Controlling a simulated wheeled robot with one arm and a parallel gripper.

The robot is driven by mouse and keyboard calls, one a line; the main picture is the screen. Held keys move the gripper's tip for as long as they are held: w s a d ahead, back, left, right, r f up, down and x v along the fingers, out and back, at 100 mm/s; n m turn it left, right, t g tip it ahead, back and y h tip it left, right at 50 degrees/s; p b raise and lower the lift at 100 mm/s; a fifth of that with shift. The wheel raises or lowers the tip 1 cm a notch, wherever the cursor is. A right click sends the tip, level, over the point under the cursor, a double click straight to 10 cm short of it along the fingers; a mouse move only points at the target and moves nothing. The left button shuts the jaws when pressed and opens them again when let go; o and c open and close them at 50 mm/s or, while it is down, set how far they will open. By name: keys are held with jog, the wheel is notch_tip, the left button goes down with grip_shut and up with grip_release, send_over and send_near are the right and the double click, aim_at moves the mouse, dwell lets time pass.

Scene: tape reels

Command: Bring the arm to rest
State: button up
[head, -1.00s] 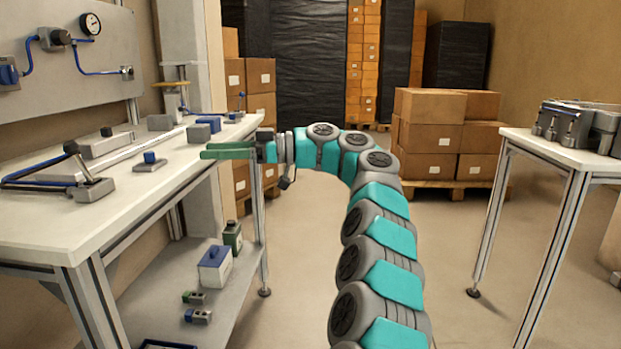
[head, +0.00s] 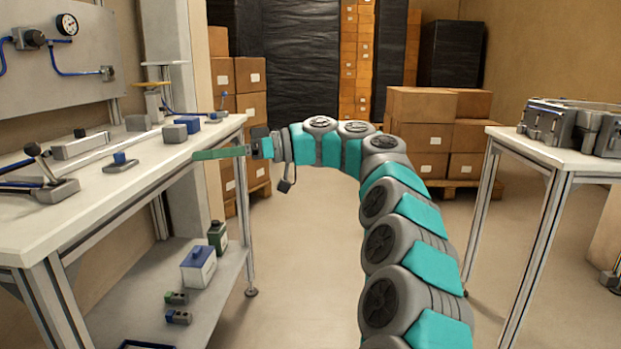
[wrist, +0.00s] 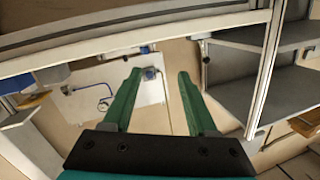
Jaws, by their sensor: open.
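My gripper (head: 218,153) is at the end of my teal and grey arm, which curves up from the lower right and bends left in the head view. Its green fingers point left, close to the front edge of the left workbench (head: 95,205). In the wrist view my gripper (wrist: 157,75) shows two green fingers spread wide apart with nothing between them. The wall panel with a gauge (wrist: 120,98) is in the distance beyond the fingers.
A white table (head: 560,157) with grey metal fixtures stands at the right. Cardboard boxes (head: 422,140) are stacked on a pallet behind. Small devices (head: 120,163) lie on the left bench, and its lower shelf holds a white and blue container (head: 198,267). Floor between the tables is clear.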

jog(key=s+d+f+m+h, duration=0.35)
jog(key=s+f, duration=0.25)
jog(key=s, duration=0.3)
jog(key=s+d+f+m+h, duration=0.3)
jog(key=s+f+h, duration=0.15)
jog(key=s, duration=0.45)
jog(key=s+d+f+m+h, duration=0.4)
jog(key=s+d+f, duration=0.7)
jog(key=d, duration=0.3)
jog(key=s+d+f+m+h, duration=0.5)
jog(key=s+d+f+m, duration=0.1)
jog(key=s+d+f, duration=0.5)
jog(key=s+d, duration=0.1)
jog(key=d, duration=0.1)
jog(key=shift+s+d+f+t, duration=0.15)
jog(key=shift+d+f+t, duration=0.2)
jog(key=shift+d+t, duration=0.05)
